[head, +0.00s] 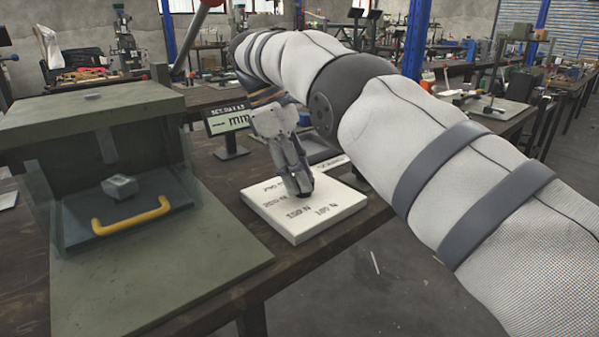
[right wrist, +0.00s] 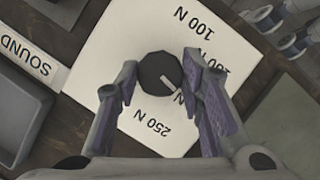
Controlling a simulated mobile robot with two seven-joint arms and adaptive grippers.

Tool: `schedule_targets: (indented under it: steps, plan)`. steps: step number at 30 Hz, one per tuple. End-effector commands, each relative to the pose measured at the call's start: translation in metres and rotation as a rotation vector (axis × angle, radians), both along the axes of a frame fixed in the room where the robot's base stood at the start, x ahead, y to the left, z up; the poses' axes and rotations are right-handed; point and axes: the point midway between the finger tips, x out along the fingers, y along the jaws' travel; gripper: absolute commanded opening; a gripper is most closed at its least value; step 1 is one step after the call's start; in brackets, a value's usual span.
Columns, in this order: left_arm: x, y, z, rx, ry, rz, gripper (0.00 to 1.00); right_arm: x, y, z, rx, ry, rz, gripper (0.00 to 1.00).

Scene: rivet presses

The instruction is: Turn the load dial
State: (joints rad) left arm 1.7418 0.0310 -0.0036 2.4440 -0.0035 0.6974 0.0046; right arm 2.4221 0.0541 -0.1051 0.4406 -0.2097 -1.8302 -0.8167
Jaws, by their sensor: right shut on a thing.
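The load dial (right wrist: 158,72) is a round black knob with a pale pointer mark, set on a white panel (right wrist: 110,45) printed with newton values. My right gripper (right wrist: 162,70) has its two fingers on opposite sides of the knob and is shut on it. The pointer mark slants to the lower right in the right wrist view, towards a label partly hidden by the right-hand finger. The 100 N and 250 N labels are readable. In the head view my right gripper (head: 300,188) reaches down onto the panel (head: 322,228) and mostly hides the knob. My left gripper is not in view.
A green press (head: 95,135) with a yellow-handled drawer (head: 131,216) stands left of the panel. A small display sign (head: 229,120) stands behind it. A grey tray (right wrist: 22,112) and a "SOUND" label (right wrist: 25,57) lie left in the right wrist view.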

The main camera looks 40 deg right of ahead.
Motion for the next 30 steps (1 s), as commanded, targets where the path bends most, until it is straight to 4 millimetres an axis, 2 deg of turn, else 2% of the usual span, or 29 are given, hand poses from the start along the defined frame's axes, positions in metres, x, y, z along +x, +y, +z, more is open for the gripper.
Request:
schedule_targets:
  steps: [1, 3, 13, 17, 23, 26, 30]
  plan:
    - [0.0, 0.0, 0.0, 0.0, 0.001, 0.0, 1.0, -0.001, 0.001, -0.003, 0.004, 0.01, 0.0, 0.42]
    - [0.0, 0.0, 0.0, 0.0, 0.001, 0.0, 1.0, -0.001, 0.001, -0.003, 0.004, 0.009, 0.001, 0.55]
    - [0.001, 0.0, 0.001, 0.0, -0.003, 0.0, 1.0, -0.001, 0.0, 0.0, 0.002, 0.004, 0.012, 0.55]
    - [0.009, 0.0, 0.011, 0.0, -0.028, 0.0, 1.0, -0.002, 0.001, 0.006, 0.001, 0.0, 0.103, 0.55]
    - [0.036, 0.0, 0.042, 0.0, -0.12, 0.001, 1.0, -0.005, 0.003, 0.018, -0.003, -0.015, 0.482, 0.55]
    - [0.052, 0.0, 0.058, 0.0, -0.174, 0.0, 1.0, -0.007, 0.003, 0.02, -0.007, -0.018, 0.739, 0.55]
    - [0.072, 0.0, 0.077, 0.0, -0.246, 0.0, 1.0, -0.01, 0.002, 0.019, -0.011, -0.021, 1.168, 0.55]
